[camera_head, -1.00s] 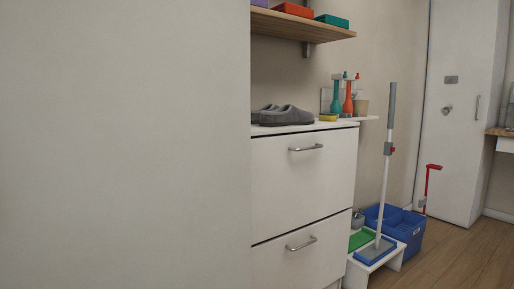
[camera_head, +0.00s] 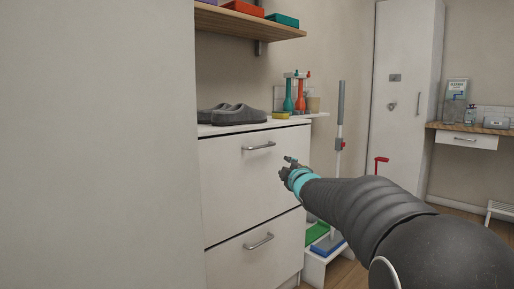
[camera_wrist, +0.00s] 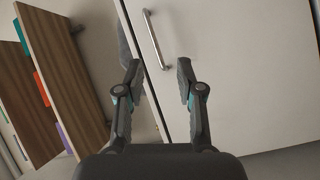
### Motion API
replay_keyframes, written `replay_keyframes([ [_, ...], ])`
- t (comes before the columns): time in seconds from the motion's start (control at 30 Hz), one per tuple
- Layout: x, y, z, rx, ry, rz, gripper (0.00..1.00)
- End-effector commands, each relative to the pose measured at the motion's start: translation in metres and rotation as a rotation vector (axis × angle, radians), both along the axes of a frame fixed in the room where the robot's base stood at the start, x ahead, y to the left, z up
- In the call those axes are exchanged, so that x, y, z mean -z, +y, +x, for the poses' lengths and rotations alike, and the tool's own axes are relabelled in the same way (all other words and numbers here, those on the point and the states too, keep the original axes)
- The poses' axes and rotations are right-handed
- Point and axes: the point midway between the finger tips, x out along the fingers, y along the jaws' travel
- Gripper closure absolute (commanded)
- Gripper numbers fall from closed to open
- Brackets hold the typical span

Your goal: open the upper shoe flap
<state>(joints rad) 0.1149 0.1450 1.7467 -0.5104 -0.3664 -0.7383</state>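The upper shoe flap (camera_head: 246,181) is the white upper front of the shoe cabinet, and it is closed. Its metal bar handle (camera_head: 258,146) is near its top edge. In the wrist view the flap (camera_wrist: 240,80) fills the right side, and the handle (camera_wrist: 157,39) appears rotated, beyond the fingertips. My gripper (camera_head: 291,164) is right of the handle in the head view, apart from it. In the wrist view my gripper (camera_wrist: 158,82) has its fingers spread with nothing between them but the view of the cabinet edge.
The lower flap with its handle (camera_head: 258,241) is closed. Grey shoes (camera_head: 235,115) and a yellow sponge (camera_head: 280,116) lie on the cabinet top. A wooden shelf (camera_head: 250,23) hangs above. A mop (camera_head: 339,140) stands right of the cabinet. A pale wall (camera_head: 100,150) blocks the left.

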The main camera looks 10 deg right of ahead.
Motion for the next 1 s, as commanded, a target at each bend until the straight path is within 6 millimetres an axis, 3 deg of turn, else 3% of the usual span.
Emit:
replay_keyframes([
  [0.1, -0.001, 0.003, 0.034, -0.065, -0.095, -0.116, 0.63],
  [0.2, -0.001, 0.007, 0.051, -0.106, -0.158, -0.184, 0.63],
  [0.57, -0.006, 0.015, 0.080, -0.143, -0.218, -0.247, 0.63],
  [1.0, -0.019, 0.032, 0.149, -0.142, -0.216, -0.246, 0.63],
])
